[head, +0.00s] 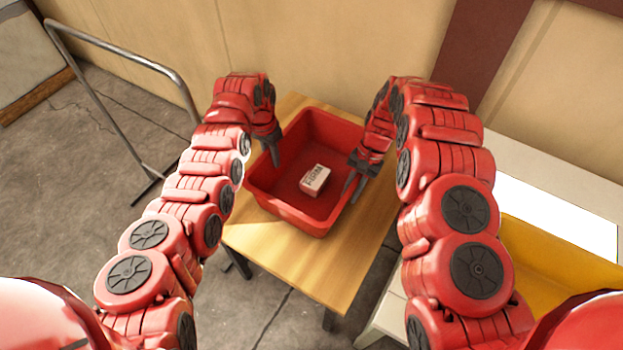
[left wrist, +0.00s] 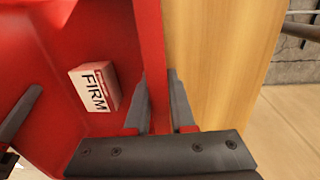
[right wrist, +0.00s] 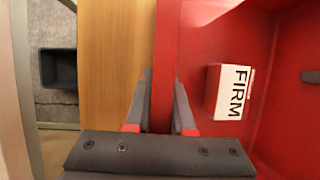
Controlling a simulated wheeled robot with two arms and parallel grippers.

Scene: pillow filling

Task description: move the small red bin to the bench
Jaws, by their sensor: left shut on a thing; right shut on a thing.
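The small red bin (head: 290,207) sits on a small wooden table (head: 300,264). A small box marked FIRM (head: 314,179) lies inside it; the box also shows in the left wrist view (left wrist: 95,88) and the right wrist view (right wrist: 229,92). My left gripper (head: 275,158) is shut on the bin's left wall, one finger inside and one outside. My right gripper (head: 353,186) is shut on the bin's right wall in the same way. The bin's wall (left wrist: 150,50) runs between the left fingers, and its opposite wall (right wrist: 165,45) between the right fingers.
A pale bench or counter (head: 505,163) stands at the right, with a yellow bin (head: 560,262) beside it. A metal rail (head: 115,45) stands at the left. A wall closes off the back. A dark grey container (right wrist: 58,68) is on the floor in the right wrist view.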

